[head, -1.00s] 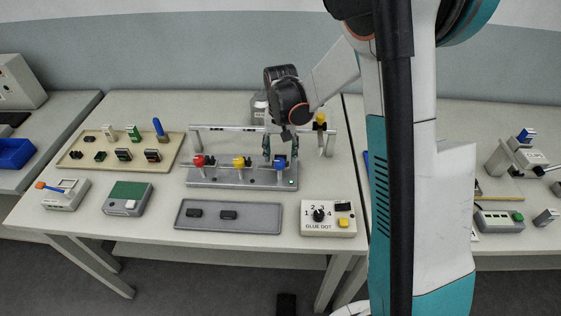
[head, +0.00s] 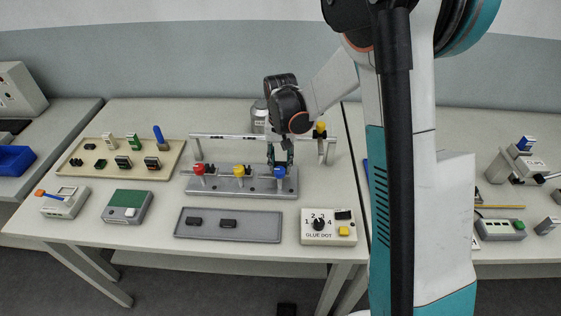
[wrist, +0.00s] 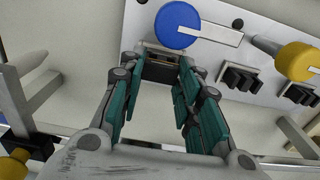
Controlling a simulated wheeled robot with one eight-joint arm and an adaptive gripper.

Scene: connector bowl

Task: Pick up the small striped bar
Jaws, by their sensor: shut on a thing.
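My gripper (head: 280,160) is over the back right of the grey switch fixture (head: 215,186), behind the blue knob (head: 279,172). In the wrist view its teal fingers (wrist: 156,68) are closed on a small dark bar (wrist: 160,57) with a thin brownish stripe, which looks like the striped bar. The bar sits between the fingertips, just beside the blue knob (wrist: 178,25). The fingers and knob hide most of the bar in the head view. I cannot tell whether it is lifted clear of the fixture.
A red knob (head: 199,169) and a yellow knob (head: 239,171) stand left on the fixture. A rail (head: 225,137) runs behind it. A grey tray (head: 257,226) with two black pieces and a dial box (head: 328,228) are in front. A beige tray (head: 91,178) lies left.

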